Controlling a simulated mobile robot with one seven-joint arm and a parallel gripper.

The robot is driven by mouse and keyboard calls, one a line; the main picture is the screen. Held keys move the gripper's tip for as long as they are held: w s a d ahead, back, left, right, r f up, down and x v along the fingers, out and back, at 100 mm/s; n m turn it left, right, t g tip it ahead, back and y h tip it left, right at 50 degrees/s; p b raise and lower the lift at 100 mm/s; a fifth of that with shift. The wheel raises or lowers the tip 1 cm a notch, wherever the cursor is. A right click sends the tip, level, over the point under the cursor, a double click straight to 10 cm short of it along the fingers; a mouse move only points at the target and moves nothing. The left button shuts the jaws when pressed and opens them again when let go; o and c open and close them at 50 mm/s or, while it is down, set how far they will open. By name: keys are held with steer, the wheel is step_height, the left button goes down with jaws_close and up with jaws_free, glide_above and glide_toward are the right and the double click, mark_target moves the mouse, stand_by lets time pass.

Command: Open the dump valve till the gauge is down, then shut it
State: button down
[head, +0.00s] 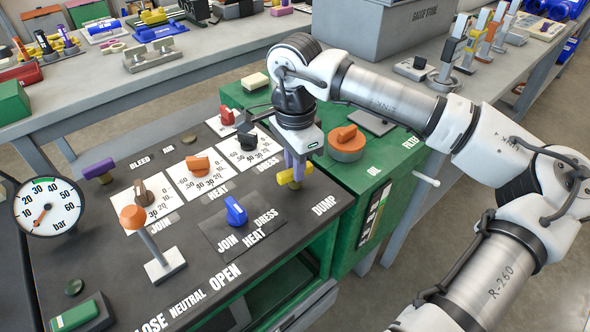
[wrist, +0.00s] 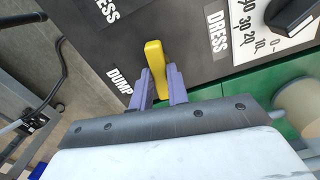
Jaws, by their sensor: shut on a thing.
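The dump valve has a yellow handle (head: 284,177) at the right edge of the dark panel, by the DUMP label. In the wrist view the yellow handle (wrist: 154,60) stands between the two purple fingers of my gripper (wrist: 160,88). My gripper (head: 295,168) points down and is shut on the handle, hiding part of it in the head view. The pressure gauge (head: 47,207) is a round white dial at the far left, marked bar, with a green band near the top. Its red needle points down and left, near the low end of the scale.
An orange-topped lever (head: 150,240) stands by CLOSE, NEUTRAL and OPEN. A blue selector knob (head: 236,211), an orange heat knob (head: 197,165) and a black dress knob (head: 247,139) are left of my gripper. A purple bleed handle (head: 98,170) is further left. A green unit with an orange cap (head: 346,138) stands right.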

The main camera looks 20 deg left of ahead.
steer(key=shift+n+b, duration=0.45)
steer(key=shift+n, duration=0.55)
steer(key=c, duration=1.4)
jaws_free()
steer(key=shift+o, duration=0.2)
step_height(320, 180, up, 14)
steer(key=shift+f, duration=0.1)
